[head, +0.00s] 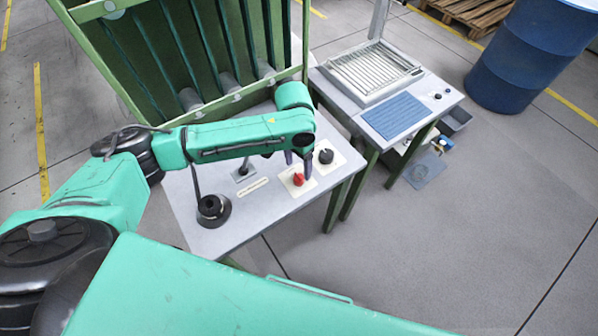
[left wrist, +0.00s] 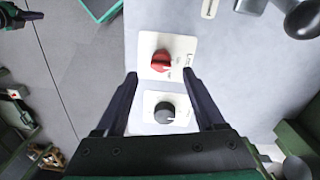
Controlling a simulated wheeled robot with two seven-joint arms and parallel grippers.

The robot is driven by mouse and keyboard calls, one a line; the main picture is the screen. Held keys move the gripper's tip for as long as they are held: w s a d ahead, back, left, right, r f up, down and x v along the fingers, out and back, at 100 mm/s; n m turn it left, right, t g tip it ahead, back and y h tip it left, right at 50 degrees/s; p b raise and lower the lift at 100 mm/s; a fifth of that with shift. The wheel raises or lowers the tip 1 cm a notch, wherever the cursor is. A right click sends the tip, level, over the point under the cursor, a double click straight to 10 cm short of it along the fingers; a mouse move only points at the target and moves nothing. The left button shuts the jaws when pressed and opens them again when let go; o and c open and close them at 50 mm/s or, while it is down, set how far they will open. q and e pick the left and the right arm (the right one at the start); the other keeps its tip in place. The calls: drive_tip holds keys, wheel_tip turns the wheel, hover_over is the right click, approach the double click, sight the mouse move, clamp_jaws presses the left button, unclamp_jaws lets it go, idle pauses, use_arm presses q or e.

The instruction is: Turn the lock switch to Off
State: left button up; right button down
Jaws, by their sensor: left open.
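A red rotary knob (head: 298,179) on a white plate stands near the right edge of the grey-topped table. In the left wrist view the red knob (left wrist: 161,61) has a label beside it that starts with "L"; the rest is too small to read. A black rotary knob (head: 326,156) on its own white plate is beside it; it also shows in the left wrist view (left wrist: 165,112). My left gripper (head: 298,161) points down above the knobs, open and empty. In the left wrist view its fingertips (left wrist: 160,74) are on either side of the red knob's plate, apart from the knob.
A black round post base (head: 213,211) and a small black switch (head: 243,171) stand on the same table. A green slatted rack (head: 200,55) rises behind. A second table with a metal tray (head: 372,70) and a blue drum (head: 530,50) are to the right.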

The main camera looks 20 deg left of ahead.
sight(299, 175)
use_arm(q)
drive_tip(key=f, duration=0.5)
drive_tip(key=shift+w+f, duration=0.1)
drive_tip(key=shift+w, duration=0.15)
drive_tip(key=shift+s+d+f, duration=0.1)
drive_tip(key=shift+f, duration=0.05)
drive_tip(key=shift+c, duration=1.2)
clamp_jaws()
use_arm(e)
drive_tip(key=shift+w+a+r, duration=0.15)
drive_tip(key=shift+w+a, duration=0.05)
drive_tip(key=shift+w, duration=0.75)
